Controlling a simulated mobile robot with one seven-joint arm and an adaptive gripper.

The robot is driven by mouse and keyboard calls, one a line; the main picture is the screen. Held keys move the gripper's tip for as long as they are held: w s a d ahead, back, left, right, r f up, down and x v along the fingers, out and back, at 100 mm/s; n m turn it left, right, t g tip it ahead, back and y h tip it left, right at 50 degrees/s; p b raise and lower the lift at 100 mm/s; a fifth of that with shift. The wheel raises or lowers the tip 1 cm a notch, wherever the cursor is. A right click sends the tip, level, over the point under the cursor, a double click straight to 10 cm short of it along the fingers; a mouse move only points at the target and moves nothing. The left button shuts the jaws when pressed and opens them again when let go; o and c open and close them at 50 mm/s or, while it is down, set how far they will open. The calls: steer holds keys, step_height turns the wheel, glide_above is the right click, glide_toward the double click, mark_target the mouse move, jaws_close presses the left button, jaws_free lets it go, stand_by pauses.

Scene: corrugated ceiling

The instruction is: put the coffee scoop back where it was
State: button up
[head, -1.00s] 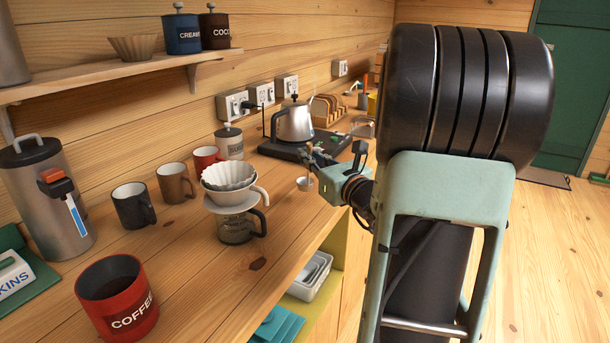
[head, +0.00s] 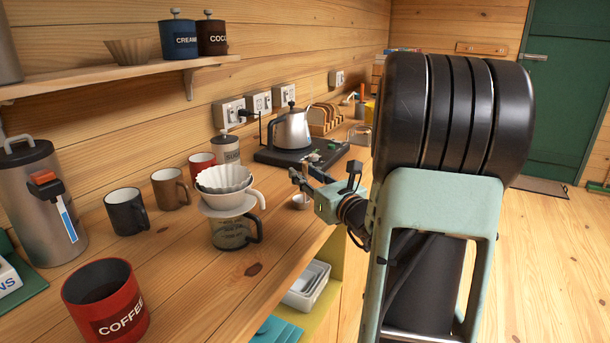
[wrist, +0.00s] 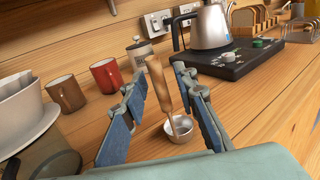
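The coffee scoop has a wooden handle (wrist: 158,84) and a small metal bowl (wrist: 179,131). In the wrist view the handle rises between my two fingers, slightly tilted, with the bowl low and close to the counter. In the head view the bowl (head: 301,202) shows near the counter's front edge, below my gripper (head: 303,180). My gripper (wrist: 163,108) is open, its blue-padded fingers apart on either side of the scoop, with gaps to the handle. Whether the bowl rests on the wood is hard to tell. The red coffee canister (head: 105,309) stands open at the near left.
A white dripper (head: 228,190) on a glass carafe (head: 232,234) stands left of my gripper. Behind are brown (head: 170,188) and red (head: 202,167) mugs, a sugar jar (head: 225,150) and a kettle (head: 290,130) on a black base. Bare counter lies between carafe and scoop.

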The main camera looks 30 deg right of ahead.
steer(key=shift+r, duration=0.25)
steer(key=s+p, duration=0.1)
steer(key=s, duration=1.1)
steer(key=shift+f, duration=0.15)
steer(key=shift+a, duration=0.15)
